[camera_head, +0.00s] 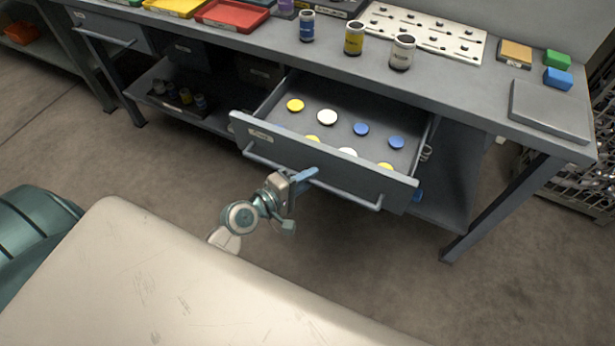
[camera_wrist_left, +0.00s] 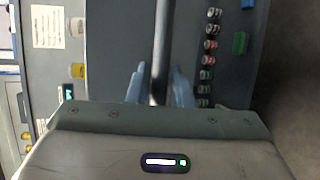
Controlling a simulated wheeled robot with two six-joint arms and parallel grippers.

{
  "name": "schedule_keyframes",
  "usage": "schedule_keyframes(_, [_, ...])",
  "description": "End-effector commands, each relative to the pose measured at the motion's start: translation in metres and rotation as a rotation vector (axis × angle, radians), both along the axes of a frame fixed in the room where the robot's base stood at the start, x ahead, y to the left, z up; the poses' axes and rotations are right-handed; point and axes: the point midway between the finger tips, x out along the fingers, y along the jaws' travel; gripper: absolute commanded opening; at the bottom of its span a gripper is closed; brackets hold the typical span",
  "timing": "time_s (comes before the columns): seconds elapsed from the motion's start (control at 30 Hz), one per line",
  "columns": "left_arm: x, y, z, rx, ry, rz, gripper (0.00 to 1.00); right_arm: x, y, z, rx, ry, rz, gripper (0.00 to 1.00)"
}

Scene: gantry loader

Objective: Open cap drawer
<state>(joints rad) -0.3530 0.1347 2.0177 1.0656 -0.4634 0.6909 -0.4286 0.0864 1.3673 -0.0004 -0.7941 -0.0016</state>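The cap drawer (camera_head: 330,167) is a grey drawer pulled well out from under the bench. Yellow, white and blue round caps (camera_head: 327,117) lie inside it. Its bar handle (camera_head: 346,193) runs along the front and also shows as an upright bar in the left wrist view (camera_wrist_left: 162,45). My left gripper (camera_head: 305,175) is at the handle, with its blue fingers (camera_wrist_left: 160,84) on either side of the bar and closed around it. The exact contact is partly hidden. My right gripper is in neither view.
The bench top holds jars (camera_head: 354,38), a red tray (camera_head: 232,14), a white perforated board (camera_head: 425,32) and small coloured blocks (camera_head: 557,78). A lower shelf (camera_head: 160,105) holds small dark items. A pale surface (camera_head: 150,270) fills the near foreground. Floor is open before the drawer.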

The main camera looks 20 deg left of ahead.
Motion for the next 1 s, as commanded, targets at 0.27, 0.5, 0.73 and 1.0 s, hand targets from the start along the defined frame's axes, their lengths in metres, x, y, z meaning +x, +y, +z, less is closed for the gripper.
schedule_keyframes(0.27, [0.000, 0.000, 0.000, 0.000, -0.001, 0.000, 0.36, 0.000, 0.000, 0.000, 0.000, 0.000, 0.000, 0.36])
schedule_keyframes(0.5, [-0.011, 0.006, 0.001, 0.002, 0.000, 0.000, 0.36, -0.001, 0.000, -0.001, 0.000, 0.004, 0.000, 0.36])
schedule_keyframes(0.73, [-0.052, 0.023, 0.008, 0.004, 0.002, -0.004, 0.36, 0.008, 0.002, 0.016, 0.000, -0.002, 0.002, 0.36])
schedule_keyframes(1.0, [-0.087, 0.040, 0.016, 0.003, 0.002, -0.002, 0.36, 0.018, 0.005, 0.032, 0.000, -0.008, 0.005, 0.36])
